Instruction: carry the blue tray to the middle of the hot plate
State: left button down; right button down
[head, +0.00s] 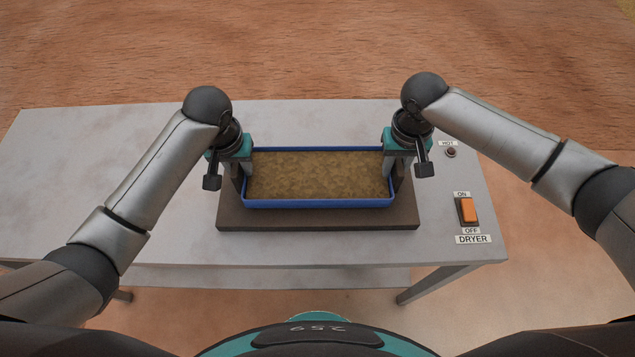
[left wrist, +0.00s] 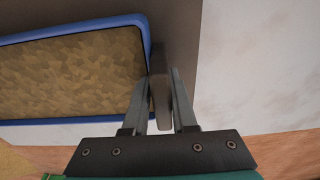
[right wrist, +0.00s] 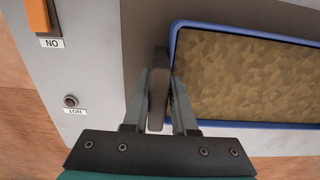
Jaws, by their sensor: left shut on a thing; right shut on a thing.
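The blue tray (head: 320,204), filled with brown, grainy material, is over the dark hot plate (head: 318,221) in the head view. It is about centred left to right, with a strip of bare plate in front; its back edge hides the plate's rear. I cannot tell whether it touches the plate. My left gripper (head: 237,172) is shut on the tray's left handle (left wrist: 160,92), and my right gripper (head: 399,171) is shut on its right handle (right wrist: 157,92). The tray looks level. Its blue rim also shows in the left wrist view (left wrist: 90,24) and right wrist view (right wrist: 240,28).
The plate is on a grey table (head: 70,200) with free room on the left. At the right are an orange dryer switch (head: 468,210) with ON and OFF labels and a small dark round lamp (head: 451,153) under a HOT label.

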pick_arm(q)
jog(key=shift+f+b, duration=0.3)
jog(key=shift+f, duration=0.05)
pick_arm(e)
jog(key=shift+f, duration=0.35)
pick_arm(q)
jog(key=c, duration=0.7)
grip_release()
pick_arm(e)
jog(key=c, duration=0.7)
grip_release()
pick_arm(q)
jog(key=r, duration=0.4)
jog(key=s+r, duration=0.1)
jog(key=r, duration=0.6)
jog(key=shift+s+r, duration=0.2)
jog(key=shift+r, duration=0.25)
pick_arm(e)
notch_tip(320, 180, up, 12)
